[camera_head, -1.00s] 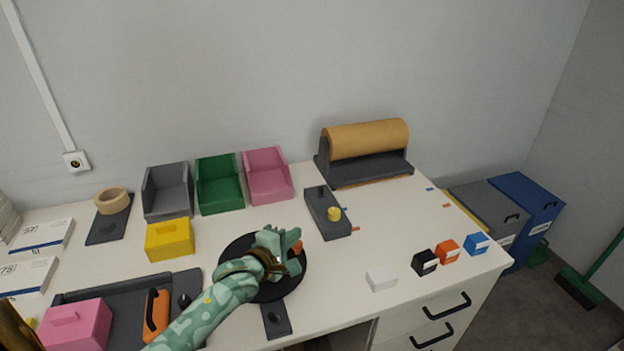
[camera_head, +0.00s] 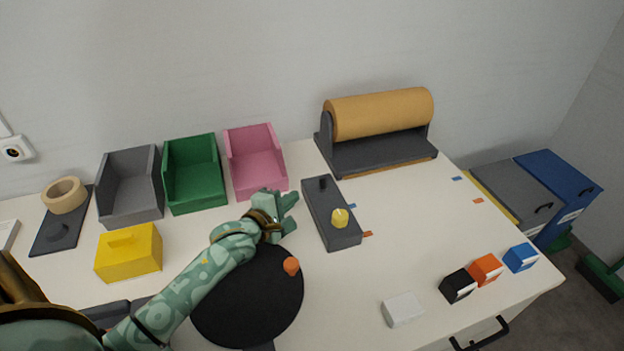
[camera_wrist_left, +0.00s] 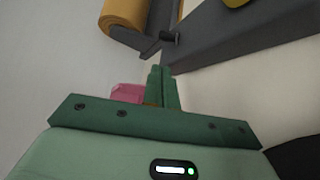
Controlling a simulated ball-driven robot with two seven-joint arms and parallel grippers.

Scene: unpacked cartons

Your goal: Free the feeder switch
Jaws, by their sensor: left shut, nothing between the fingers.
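The dark grey switch box (camera_head: 338,238) lies on the table right of centre. A small black lever (camera_head: 323,183) stands at its far end, and a yellow knob-like piece (camera_head: 340,218) sits nearer its front end. My left gripper (camera_head: 292,199) is shut and empty, just left of the box and apart from it. In the left wrist view its closed fingers (camera_wrist_left: 162,87) point toward the box (camera_wrist_left: 235,38) and its black lever (camera_wrist_left: 170,38). The yellow piece (camera_wrist_left: 235,2) is cut off at the top there. My right gripper is out of view.
A black disc (camera_head: 240,300) with an orange peg (camera_head: 291,266) lies under my left arm. Pink (camera_head: 262,177), green (camera_head: 197,190) and grey (camera_head: 135,200) bins stand behind. A brown paper roll (camera_head: 380,113) stands at the back right. Small blocks line the right front.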

